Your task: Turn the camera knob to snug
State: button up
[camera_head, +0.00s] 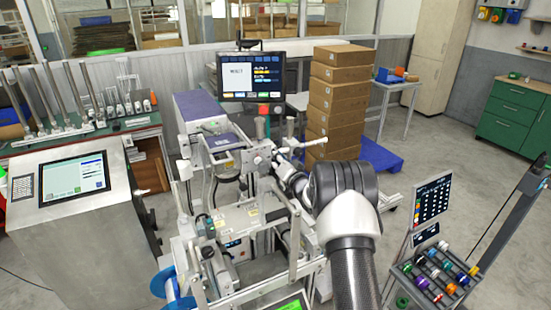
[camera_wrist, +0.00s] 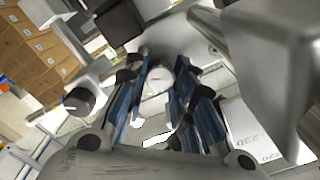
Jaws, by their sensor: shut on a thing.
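The camera knob (camera_wrist: 158,79) is a small, round, light grey piece in the wrist view. It sits between the tips of my gripper (camera_wrist: 160,88), whose blue-lined fingers are shut on it from both sides. In the head view my gripper (camera_head: 281,166) reaches in from the right to the upper front of the grey machine (camera_head: 240,218). The fingers and the machine's parts hide the knob there, and its turn angle cannot be read.
A rod with a dark end (camera_wrist: 79,101) and a large grey bar (camera_wrist: 262,60) flank my fingers closely. A monitor (camera_head: 251,76) stands above the machine. Stacked cartons (camera_head: 335,100) are behind. A rack of coloured reels (camera_head: 437,272) stands at right; the floor beyond is open.

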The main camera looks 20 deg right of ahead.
jog(key=shift+f+n+b, duration=0.15)
jog(key=shift+n+b, duration=0.65)
jog(key=shift+b, duration=0.3)
grip_shut()
jog(key=shift+n+b, duration=0.4)
jog(key=shift+n, duration=0.3)
jog(key=shift+r, duration=0.2)
jog(key=o, duration=1)
grip_release()
jog(key=s, duration=1.2)
jog(key=shift+d, duration=0.2)
